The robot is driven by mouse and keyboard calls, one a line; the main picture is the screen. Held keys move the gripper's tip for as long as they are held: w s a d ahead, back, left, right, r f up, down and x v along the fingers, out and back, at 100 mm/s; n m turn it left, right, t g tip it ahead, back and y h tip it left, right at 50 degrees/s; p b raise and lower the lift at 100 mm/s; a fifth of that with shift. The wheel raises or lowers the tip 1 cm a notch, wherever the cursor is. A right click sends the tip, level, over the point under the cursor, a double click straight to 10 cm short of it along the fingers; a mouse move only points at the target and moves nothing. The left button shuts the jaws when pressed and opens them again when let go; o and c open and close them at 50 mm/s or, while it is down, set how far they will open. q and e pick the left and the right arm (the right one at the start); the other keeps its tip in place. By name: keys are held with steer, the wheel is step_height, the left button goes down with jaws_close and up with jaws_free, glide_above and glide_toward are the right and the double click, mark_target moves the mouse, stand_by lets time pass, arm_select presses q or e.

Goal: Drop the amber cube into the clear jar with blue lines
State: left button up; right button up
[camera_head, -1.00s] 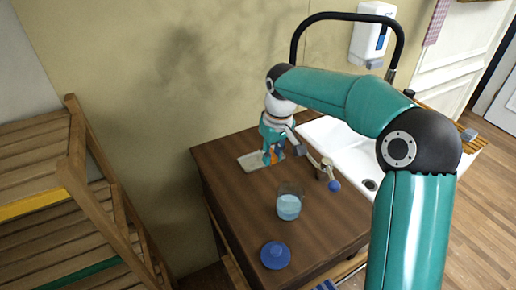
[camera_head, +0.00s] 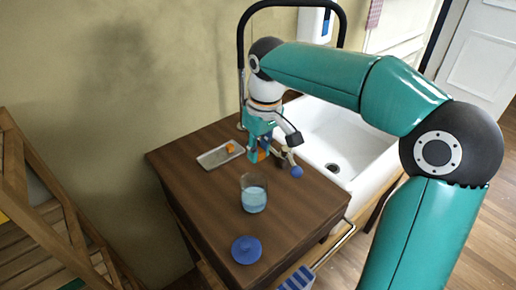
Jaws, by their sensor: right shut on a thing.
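The clear jar with blue lines (camera_head: 254,197) stands on the brown wooden top and looks partly filled with pale blue. My right gripper (camera_head: 261,155) is above the top, behind the jar and apart from it, beside the tray's right end. It is shut on a small amber thing that I take for the amber cube (camera_head: 262,154); the teal fingers hide most of it. Another small orange piece (camera_head: 230,148) lies in the shallow grey tray (camera_head: 211,158). My left gripper is not in view.
A blue lid (camera_head: 246,250) lies on the top in front of the jar. A small brownish fitting with a blue ball (camera_head: 297,172) stands by the white sink (camera_head: 340,130) at right. A wooden rack (camera_head: 35,205) is at left. Bare top lies left of the jar.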

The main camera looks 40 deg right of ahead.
mark_target(262, 153)
steer(key=shift+f+b, duration=0.85)
steer(key=shift+f, duration=0.5)
steer(key=o, duration=0.9)
steer(key=shift+r, duration=0.15)
steer(key=r, duration=0.7)
steer(key=s+r, duration=0.1)
steer(key=r, duration=0.2)
steer(key=shift+r, duration=0.15)
steer(key=shift+s+r, duration=0.2)
steer(key=shift+r, duration=0.45)
